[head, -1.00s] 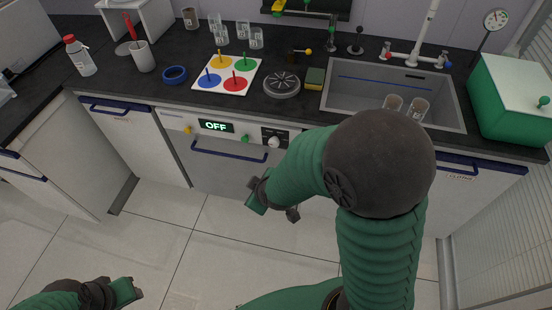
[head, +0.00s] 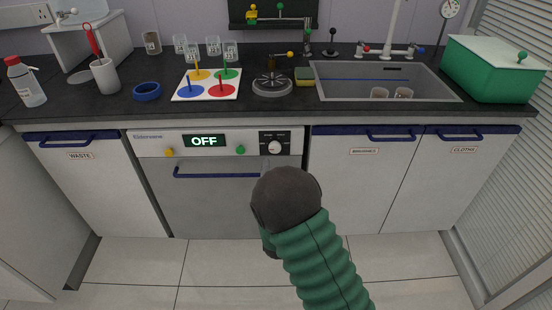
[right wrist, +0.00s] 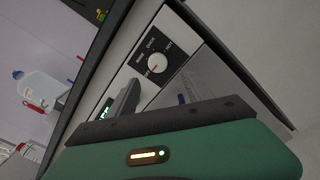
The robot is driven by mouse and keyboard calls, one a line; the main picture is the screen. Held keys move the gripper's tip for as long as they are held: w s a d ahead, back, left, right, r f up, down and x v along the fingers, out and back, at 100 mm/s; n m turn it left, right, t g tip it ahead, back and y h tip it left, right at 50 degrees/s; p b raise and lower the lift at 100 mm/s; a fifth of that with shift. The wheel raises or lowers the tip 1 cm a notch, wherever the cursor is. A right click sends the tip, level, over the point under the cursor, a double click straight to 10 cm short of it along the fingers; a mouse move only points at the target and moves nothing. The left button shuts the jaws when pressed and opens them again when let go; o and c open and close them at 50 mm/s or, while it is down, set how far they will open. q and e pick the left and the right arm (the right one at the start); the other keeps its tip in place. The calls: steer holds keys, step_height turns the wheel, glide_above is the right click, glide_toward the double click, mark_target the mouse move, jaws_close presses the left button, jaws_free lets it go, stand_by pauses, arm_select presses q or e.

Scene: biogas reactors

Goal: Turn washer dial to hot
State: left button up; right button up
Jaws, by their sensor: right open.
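The washer (head: 210,205) is a white front-panel machine under the counter, with a blue handle and a display (head: 204,141) reading OFF. Its dial (head: 274,147) is a white round knob on a black labelled panel at the right of the control strip. In the head view my dark arm joint hides most of this gripper. My left gripper is out of view.
A yellow knob (head: 169,152) and a green knob (head: 240,150) flank the display. The counter (head: 110,108) above holds a colored peg board (head: 207,85), cups, a bottle (head: 26,82) and a sink (head: 385,82). Cabinets stand on both sides; the floor in front is clear.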

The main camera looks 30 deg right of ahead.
mark_target(275, 150)
steer(key=b+x, duration=0.2)
steer(key=x, duration=0.6)
steer(key=shift+w, duration=0.15)
steer(key=shift+w+d, duration=0.2)
steer(key=shift+d, duration=0.05)
steer(key=shift+a+r, duration=0.15)
steer(key=shift+a, duration=0.25)
steer(key=shift+c, duration=1.8)
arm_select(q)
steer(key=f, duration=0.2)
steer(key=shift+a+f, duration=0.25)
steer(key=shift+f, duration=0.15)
arm_select(e)
steer(key=shift+d, duration=0.15)
jaws_close()
